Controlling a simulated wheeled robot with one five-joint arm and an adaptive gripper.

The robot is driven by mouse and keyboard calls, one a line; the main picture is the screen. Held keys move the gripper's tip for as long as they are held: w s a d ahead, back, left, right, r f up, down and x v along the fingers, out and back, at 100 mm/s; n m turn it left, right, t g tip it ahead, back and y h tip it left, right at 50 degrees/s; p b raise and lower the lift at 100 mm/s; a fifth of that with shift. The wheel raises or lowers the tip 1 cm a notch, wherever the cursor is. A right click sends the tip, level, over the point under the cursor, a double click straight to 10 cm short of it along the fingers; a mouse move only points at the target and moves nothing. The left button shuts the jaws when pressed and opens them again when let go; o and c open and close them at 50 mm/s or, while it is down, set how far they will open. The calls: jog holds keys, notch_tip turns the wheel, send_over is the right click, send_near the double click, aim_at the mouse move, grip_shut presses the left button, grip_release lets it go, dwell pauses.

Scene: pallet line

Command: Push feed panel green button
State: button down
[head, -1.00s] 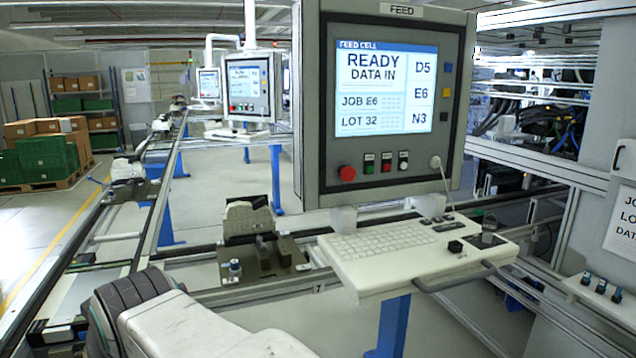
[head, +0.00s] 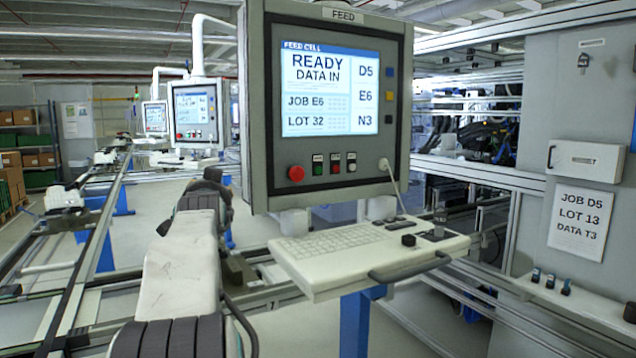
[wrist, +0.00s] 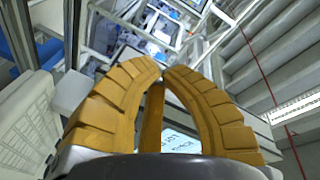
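The feed panel (head: 400,110) is a grey box under a FEED label, with a lit screen (head: 330,92) reading READY DATA IN. Below the screen, the small green button (head: 318,169) sits between a large red knob (head: 296,173) and a small red button (head: 336,168). My gripper (wrist: 163,72) shows in the wrist view, its two yellow-orange fingers curved together at the tips with nothing held. Part of a lit screen with text (wrist: 181,141) shows between the fingers. The green button is not visible there. In the head view my arm is left of the panel; my gripper cannot be made out.
A white keyboard shelf (head: 340,284) with a keyboard (head: 325,243) juts out under the panel. A cable (head: 396,185) hangs at the panel's lower right. Conveyor rails (head: 100,225) run along the left. A sign reading JOB D5, LOT 13, DATA T3 (head: 582,218) hangs at right.

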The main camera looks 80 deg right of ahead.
jog(key=s+d+r+m+g+h+b, duration=0.1)
jog(key=s+d+m+g+h+b, duration=0.1)
jog(key=s+d, duration=0.3)
jog(key=s+d+m+g+h+b, duration=0.2)
jog(key=s+d+m+g+h, duration=0.1)
jog(key=s, duration=0.9)
jog(key=s+d+r+m+g+h+b, duration=0.1)
jog(key=s+d+m+g+h+b, duration=0.1)
jog(key=s+d+m, duration=0.2)
jog(key=s+d, duration=0.3)
jog(key=s, duration=0.2)
jog(key=shift+s+d+r+m+g+h, duration=0.3)
jog(key=shift+d, duration=0.05)
jog(key=shift+w+d, duration=0.1)
